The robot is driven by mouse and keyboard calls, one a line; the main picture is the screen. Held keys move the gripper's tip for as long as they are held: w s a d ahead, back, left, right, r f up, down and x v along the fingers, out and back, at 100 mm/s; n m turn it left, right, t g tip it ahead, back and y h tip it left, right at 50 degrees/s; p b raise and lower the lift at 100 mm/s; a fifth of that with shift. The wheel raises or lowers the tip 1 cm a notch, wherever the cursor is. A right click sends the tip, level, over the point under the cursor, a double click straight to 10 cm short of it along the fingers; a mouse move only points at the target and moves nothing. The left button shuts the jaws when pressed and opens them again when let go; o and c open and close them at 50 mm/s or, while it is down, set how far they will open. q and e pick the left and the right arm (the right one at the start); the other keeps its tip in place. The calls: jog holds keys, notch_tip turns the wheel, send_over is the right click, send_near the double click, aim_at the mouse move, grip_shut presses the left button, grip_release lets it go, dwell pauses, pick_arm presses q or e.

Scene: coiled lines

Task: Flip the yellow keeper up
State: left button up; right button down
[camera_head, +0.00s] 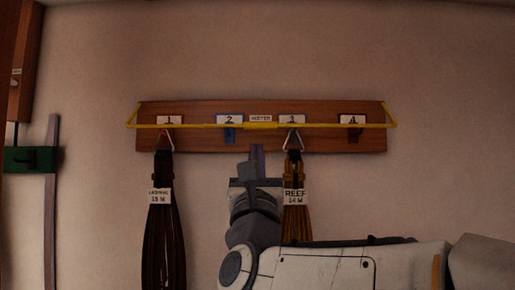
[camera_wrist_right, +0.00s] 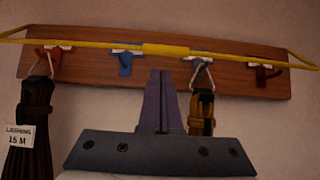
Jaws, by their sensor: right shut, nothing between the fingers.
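The yellow keeper (camera_head: 220,126) is a thin bar that runs across the front of the wooden hook board (camera_head: 225,145), with angled ends at both sides of the board. In the right wrist view the keeper (camera_wrist_right: 100,45) crosses in front of the hooks, with a thicker sleeve at its middle. My right gripper (camera_head: 257,150) is shut and empty, pointing up just below the keeper's middle. In the right wrist view its fingertips (camera_wrist_right: 161,75) are together, below the sleeve. Contact with the keeper cannot be told. My left gripper is not in view.
A dark coil tagged Lashing (camera_head: 163,235) hangs at hook 1. A brown coil tagged Reef (camera_head: 295,222) hangs at hook 3, close right of my right gripper. Hooks 2 (camera_head: 229,134) and 4 (camera_head: 353,134) are empty. A green bracket (camera_head: 32,159) on a post stands at left.

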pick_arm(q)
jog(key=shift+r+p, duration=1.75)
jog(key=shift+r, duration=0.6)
pick_arm(e)
jog(key=shift+x, duration=3.1)
